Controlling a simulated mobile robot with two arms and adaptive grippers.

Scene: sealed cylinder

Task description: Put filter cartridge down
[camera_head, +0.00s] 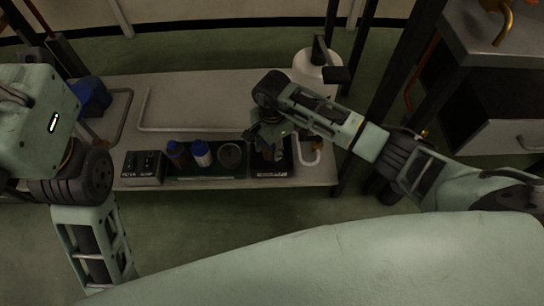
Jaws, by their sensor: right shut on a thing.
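My right gripper (268,143) points down over the right end of the bench, above a black square holder with a white label (272,174). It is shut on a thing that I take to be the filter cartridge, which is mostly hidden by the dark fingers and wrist. I cannot tell whether the held thing touches the holder. My left arm shows at the left, folded downward, and its gripper is out of view.
The bench middle (205,95) is clear.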

